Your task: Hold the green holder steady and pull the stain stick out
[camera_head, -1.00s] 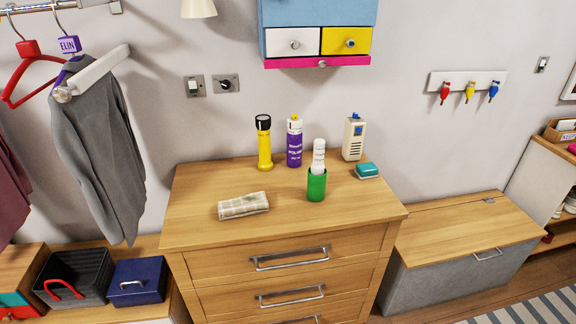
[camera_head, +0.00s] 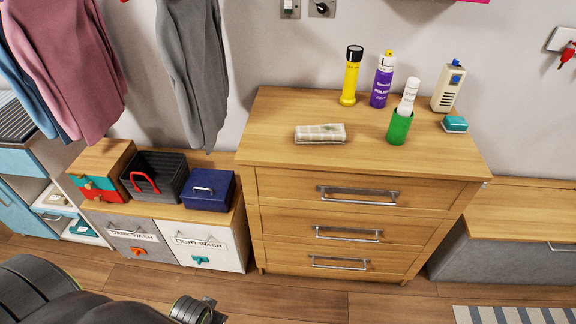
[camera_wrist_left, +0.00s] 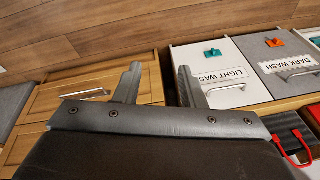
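The green holder (camera_head: 399,128) stands upright on the wooden dresser top, toward its right side. The white stain stick (camera_head: 409,96) stands in it, its upper part showing above the rim and its lower part hidden inside. My left gripper (camera_wrist_left: 160,85) is open with nothing between its fingers in the left wrist view. It is low in front of the furniture, well away from the holder; part of my dark arm shows at the bottom left of the head view. My right gripper is not in view.
A teal soap-like block (camera_head: 455,124) lies to the right, a folded cloth (camera_head: 320,134) to the left. The dresser's front edge is clear.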

